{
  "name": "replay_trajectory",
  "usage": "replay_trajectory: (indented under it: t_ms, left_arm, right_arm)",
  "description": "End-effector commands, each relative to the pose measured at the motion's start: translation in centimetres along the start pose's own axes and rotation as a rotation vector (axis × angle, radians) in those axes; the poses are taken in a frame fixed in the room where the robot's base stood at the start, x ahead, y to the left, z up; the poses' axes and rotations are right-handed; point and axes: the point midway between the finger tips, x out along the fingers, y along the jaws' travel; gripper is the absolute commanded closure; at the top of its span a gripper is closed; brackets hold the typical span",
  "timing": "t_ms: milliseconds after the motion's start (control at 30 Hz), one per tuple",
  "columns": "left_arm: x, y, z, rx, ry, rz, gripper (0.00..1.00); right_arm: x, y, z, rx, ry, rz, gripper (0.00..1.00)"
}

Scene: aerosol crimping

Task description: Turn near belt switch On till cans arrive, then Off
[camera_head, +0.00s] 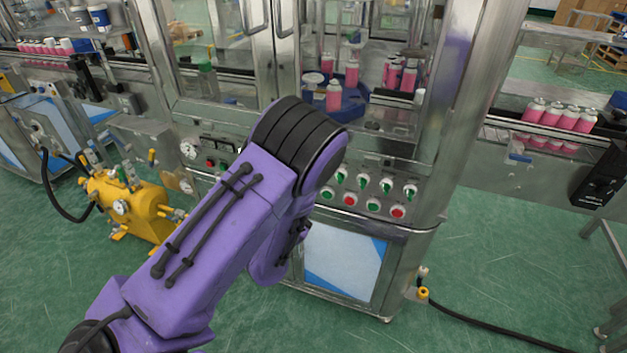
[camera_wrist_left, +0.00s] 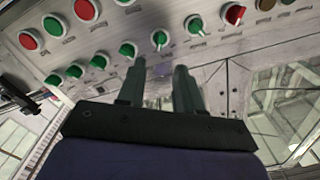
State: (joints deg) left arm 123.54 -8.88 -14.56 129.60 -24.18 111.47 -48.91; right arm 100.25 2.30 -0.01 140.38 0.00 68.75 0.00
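The machine's front panel carries rows of green and red knobs (camera_head: 387,185); labels are too small to read, so I cannot tell which is the near belt switch. In the left wrist view, a green knob (camera_wrist_left: 159,39) lies just beyond the fingertips, with another green knob (camera_wrist_left: 195,25) and a red knob (camera_wrist_left: 234,14) to its right. My left gripper (camera_wrist_left: 160,67) is open, its two dark fingers apart with nothing seen between them. In the head view my purple arm hides it. Pink cans (camera_head: 335,95) stand inside the machine. My right gripper is not in view.
More pink cans (camera_head: 560,115) stand on the right belt, and others (camera_head: 45,46) on the left belt. A yellow pump (camera_head: 130,205) stands on the floor at left. A black hose (camera_head: 490,328) lies on the green floor at lower right.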

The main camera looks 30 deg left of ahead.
Motion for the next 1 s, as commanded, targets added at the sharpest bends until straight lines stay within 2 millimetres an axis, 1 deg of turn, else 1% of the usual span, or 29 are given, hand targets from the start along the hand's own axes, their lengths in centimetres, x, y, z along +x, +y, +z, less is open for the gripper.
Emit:
replay_trajectory:
  t_ms: [33, 200, 300, 400, 533, 733, 767, 800, 833, 867, 1000]
  left_arm:
    - [1.0, -0.3, -0.3, -0.004, 0.0, -0.004, 0.65]
    - [5.0, -0.2, -0.2, -0.006, -0.003, -0.002, 0.65]
    - [6.8, -0.1, -0.1, -0.005, -0.003, -0.001, 0.65]
    - [8.1, 0.0, 0.0, -0.005, -0.004, 0.0, 0.65]
    - [8.8, 0.0, 0.1, -0.004, -0.005, 0.001, 0.65]
    - [8.8, 0.1, 0.1, -0.004, -0.006, 0.002, 0.65]
    - [8.8, 0.1, 0.1, -0.004, -0.006, 0.002, 0.71]
    - [8.8, 0.1, 0.1, -0.004, -0.006, 0.002, 0.84]
    - [8.8, 0.1, 0.1, -0.004, -0.006, 0.002, 0.94]
    - [8.8, 0.1, 0.1, -0.004, -0.006, 0.002, 1.0]
    - [8.8, 0.1, 0.1, -0.004, -0.006, 0.002, 1.0]
  right_arm:
    - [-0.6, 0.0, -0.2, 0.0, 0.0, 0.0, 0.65]
    - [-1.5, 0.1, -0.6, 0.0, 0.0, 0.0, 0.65]
    - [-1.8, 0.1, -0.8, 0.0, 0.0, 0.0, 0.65]
    - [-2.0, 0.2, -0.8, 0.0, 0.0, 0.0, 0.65]
    - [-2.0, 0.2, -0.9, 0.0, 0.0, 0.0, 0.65]
    - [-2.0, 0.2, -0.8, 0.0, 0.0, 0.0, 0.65]
    - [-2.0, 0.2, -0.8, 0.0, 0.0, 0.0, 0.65]
    - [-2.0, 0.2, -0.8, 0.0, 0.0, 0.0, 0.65]
    - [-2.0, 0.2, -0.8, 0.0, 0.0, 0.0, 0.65]
    - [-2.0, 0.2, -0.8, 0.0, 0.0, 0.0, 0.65]
    - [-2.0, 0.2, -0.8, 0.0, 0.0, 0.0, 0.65]
